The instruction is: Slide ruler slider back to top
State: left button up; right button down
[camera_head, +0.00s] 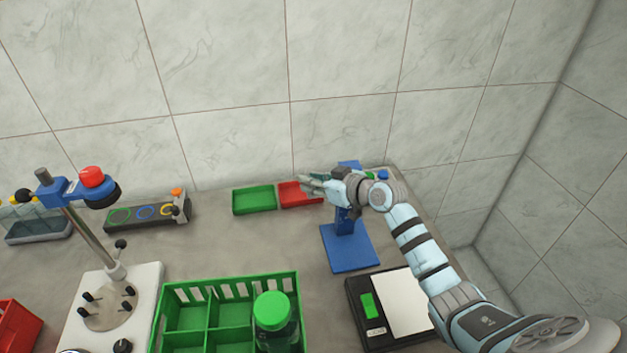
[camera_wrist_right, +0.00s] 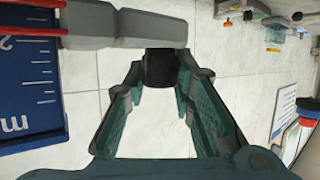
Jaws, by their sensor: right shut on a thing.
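The blue ruler (camera_wrist_right: 28,85) with white marks is at the left of the right wrist view. A grey slider (camera_wrist_right: 125,25) reaches across from it, with a black knob (camera_wrist_right: 160,68). My right gripper (camera_wrist_right: 160,90) is shut on the knob, one finger on each side. In the head view the ruler's blue stand (camera_head: 348,250) is at the back right of the table. My right gripper (camera_head: 316,183) is by its upper part and hides the slider and much of the ruler there. My left gripper is not in view.
A black scale (camera_head: 362,318) stands in front of the stand. A green crate (camera_head: 230,280) holds a green-lidded jar (camera_head: 272,311).

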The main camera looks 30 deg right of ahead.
notch_tip(320, 180, up, 3)
jog(key=shift+f+p, duration=0.1)
jog(key=shift+p, duration=1)
jog(key=shift+f, duration=0.15)
jog(key=c, duration=1.3)
grip_release()
jog(key=shift+c, duration=0.2)
jog(key=shift+s+d, duration=0.1)
jog(key=v, duration=1.2)
